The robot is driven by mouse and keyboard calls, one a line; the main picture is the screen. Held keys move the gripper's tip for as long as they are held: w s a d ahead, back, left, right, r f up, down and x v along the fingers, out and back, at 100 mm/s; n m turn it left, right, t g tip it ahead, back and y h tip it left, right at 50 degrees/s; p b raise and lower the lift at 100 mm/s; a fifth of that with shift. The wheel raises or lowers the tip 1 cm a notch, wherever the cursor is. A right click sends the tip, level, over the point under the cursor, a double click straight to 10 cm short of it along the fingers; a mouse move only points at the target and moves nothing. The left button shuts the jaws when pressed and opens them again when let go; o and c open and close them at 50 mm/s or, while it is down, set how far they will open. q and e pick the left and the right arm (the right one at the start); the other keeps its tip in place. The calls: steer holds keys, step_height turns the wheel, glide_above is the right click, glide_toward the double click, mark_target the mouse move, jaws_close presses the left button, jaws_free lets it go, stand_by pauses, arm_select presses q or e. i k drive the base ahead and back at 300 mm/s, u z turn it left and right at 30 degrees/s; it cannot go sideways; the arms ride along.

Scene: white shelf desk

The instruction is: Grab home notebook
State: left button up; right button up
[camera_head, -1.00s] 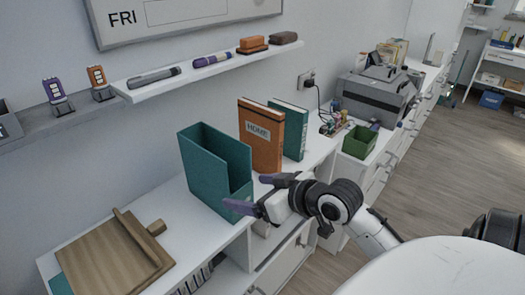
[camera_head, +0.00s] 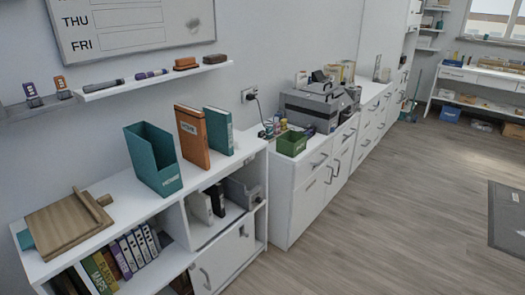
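The orange-brown notebook labelled HOME (camera_head: 194,140) stands upright on the white shelf desk top (camera_head: 120,196). It is between a teal open file holder (camera_head: 155,160) on its left and a teal book (camera_head: 219,132) on its right. It looks apart from any gripper. Neither of my grippers is in the view.
A wooden board (camera_head: 68,222) lies on the desk's left end. Books (camera_head: 132,254) fill the shelf below. A green box (camera_head: 292,143) and a grey printer (camera_head: 315,105) sit on the cabinet to the right. The wooden floor (camera_head: 390,200) in front is clear.

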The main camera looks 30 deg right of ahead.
mark_target(190, 122)
steer(key=z, duration=0.45)
steer(key=k, duration=0.2)
steer(key=u, duration=1)
steer(key=i, duration=0.75)
steer(key=z, duration=0.65)
steer(key=i, duration=0.65)
steer(key=z, duration=1.45)
steer(key=i, duration=0.2)
steer(key=u, duration=0.05)
